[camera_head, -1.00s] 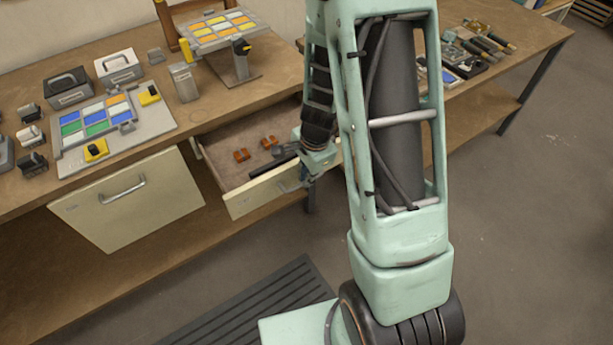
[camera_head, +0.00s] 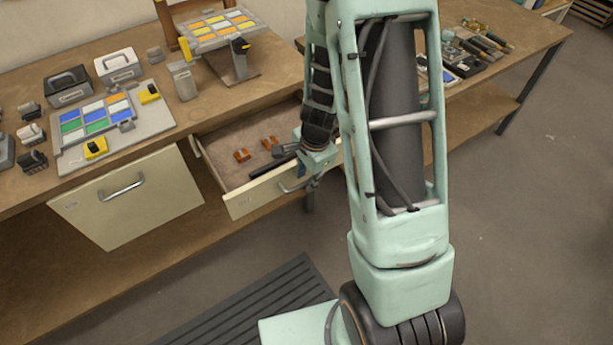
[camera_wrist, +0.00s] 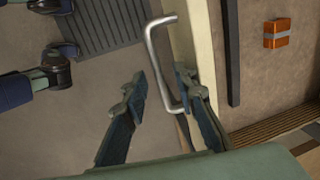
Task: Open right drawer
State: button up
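The right drawer (camera_head: 250,199) is pulled out under the table, with its interior showing. Its pale front also shows in the wrist view (camera_wrist: 203,45). A metal bar handle (camera_wrist: 155,62) is on that front; part of it shows in the head view (camera_head: 290,188). My gripper (camera_wrist: 160,82) is open around the lower part of the handle in the wrist view, one finger on each side. A clear gap separates the left finger from the bar. The right finger is between the bar and the drawer front; contact is unclear. In the head view my arm hides part of the drawer front.
Orange blocks (camera_head: 242,155) and a dark bar (camera_head: 272,167) lie inside the drawer. The left drawer (camera_head: 130,200) is shut beside it. The tabletop (camera_head: 225,105) holds a paint tray, boxes and a stand. A ribbed mat (camera_head: 250,305) lies on the floor.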

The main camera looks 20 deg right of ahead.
notch_tip(320, 180, up, 12)
jog(key=s, duration=0.2)
jog(key=shift+d, duration=0.35)
jog(key=shift+f, duration=0.1)
dwell(0.3)
